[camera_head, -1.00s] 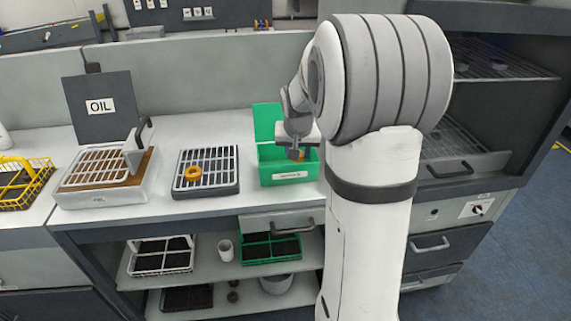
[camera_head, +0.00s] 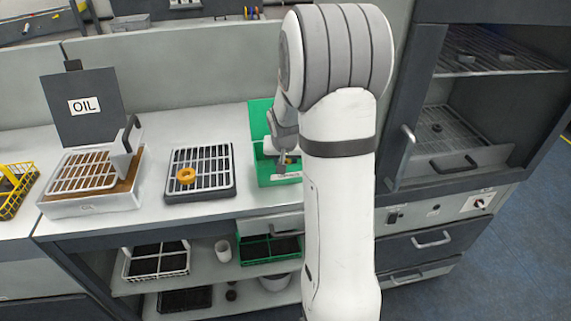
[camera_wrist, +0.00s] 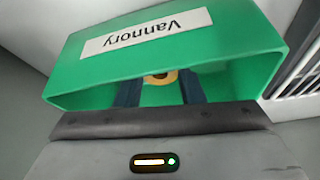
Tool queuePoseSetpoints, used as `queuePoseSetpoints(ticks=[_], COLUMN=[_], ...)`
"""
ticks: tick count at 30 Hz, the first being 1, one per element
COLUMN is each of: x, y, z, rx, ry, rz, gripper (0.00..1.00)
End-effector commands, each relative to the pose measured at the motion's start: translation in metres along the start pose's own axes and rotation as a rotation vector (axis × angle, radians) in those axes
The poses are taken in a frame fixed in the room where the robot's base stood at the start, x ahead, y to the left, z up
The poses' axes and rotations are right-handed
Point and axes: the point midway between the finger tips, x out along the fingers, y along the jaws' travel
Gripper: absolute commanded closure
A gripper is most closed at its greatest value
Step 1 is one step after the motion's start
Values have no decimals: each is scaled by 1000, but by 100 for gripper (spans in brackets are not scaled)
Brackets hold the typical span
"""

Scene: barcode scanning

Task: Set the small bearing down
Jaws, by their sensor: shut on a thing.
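My gripper (camera_head: 284,162) reaches down into the green box (camera_head: 265,178) on the worktop. In the wrist view its two dark fingers are inside the open mouth of the green box (camera_wrist: 75,78), which has a "Vannory" label. Between the fingertips is a small orange ring-shaped bearing (camera_wrist: 160,78), and my gripper is shut on it. A sliver of orange shows beside the fingers in the head view. Whether the bearing touches the box floor is hidden. A larger orange ring (camera_head: 186,175) lies on the dark slotted rack to the left.
The dark slotted rack (camera_head: 219,184) stands left of the green box. Further left is a white oil tray (camera_head: 88,203) with a grid and an OIL sign (camera_head: 85,105). A cabinet with wire shelves (camera_head: 455,135) stands at the right. Bare worktop shows in front of the box.

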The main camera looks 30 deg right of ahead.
Motion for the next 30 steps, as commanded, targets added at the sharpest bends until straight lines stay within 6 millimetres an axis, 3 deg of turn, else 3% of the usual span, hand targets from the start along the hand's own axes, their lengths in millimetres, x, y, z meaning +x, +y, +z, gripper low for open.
queuePoseSetpoints(ticks=[3,14,15,22,30], x=[14,19,17,17,15], y=[1,1,1,2,2], z=[6,8,7,7,6], rx=[0,2,2,2,3], ry=[-2,0,0,0,0], rz=[0,0,0,1,1], gripper=[92,92,62,43,43])
